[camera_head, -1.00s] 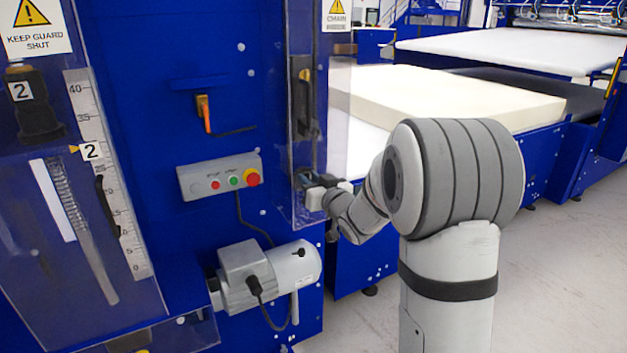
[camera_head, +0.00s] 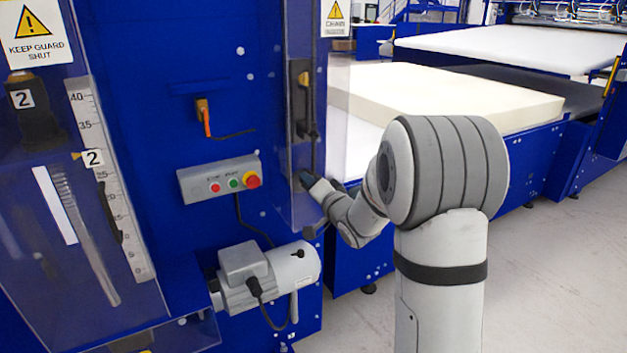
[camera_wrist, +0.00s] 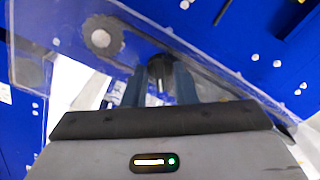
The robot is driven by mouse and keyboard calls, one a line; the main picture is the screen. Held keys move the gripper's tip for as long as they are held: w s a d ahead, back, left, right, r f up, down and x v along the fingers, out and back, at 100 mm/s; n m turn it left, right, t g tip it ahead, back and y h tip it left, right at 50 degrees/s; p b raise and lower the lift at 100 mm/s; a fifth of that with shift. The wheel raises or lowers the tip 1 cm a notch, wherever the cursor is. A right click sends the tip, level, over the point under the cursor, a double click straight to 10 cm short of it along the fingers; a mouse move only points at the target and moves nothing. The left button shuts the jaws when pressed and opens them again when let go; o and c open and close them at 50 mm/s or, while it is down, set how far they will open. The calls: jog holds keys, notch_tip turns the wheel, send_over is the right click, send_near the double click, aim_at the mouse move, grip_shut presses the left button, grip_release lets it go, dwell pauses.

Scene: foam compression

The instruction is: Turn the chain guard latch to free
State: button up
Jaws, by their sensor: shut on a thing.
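The chain guard (camera_head: 335,110) is a tall clear panel on the blue machine, under a yellow CHAIN warning sign (camera_head: 336,17). My gripper (camera_head: 307,180) is at the guard's lower part in the head view. In the wrist view its two fingers (camera_wrist: 160,88) are shut on a small dark part, the latch (camera_wrist: 159,68), at the clear panel's edge. The fingers hide most of the latch, and its exact angle cannot be told. In the head view my gripper hides the latch.
A control box (camera_head: 219,180) with red and green buttons and a grey motor (camera_head: 268,277) are left of my arm. A foam block (camera_head: 450,97) lies on the conveyor behind. The floor (camera_head: 560,270) at right is clear.

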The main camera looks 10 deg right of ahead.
jog(key=m+p, duration=0.2)
jog(key=m, duration=0.5)
jog(key=shift+d, duration=0.15)
jog(key=shift+f, duration=0.1)
dwell(0.5)
jog(key=o, duration=0.6)
jog(key=shift+o, duration=0.2)
jog(key=v, duration=0.7)
jog(key=shift+s+b, duration=0.35)
jog(key=shift+b, duration=0.05)
jog(key=shift+d, duration=0.1)
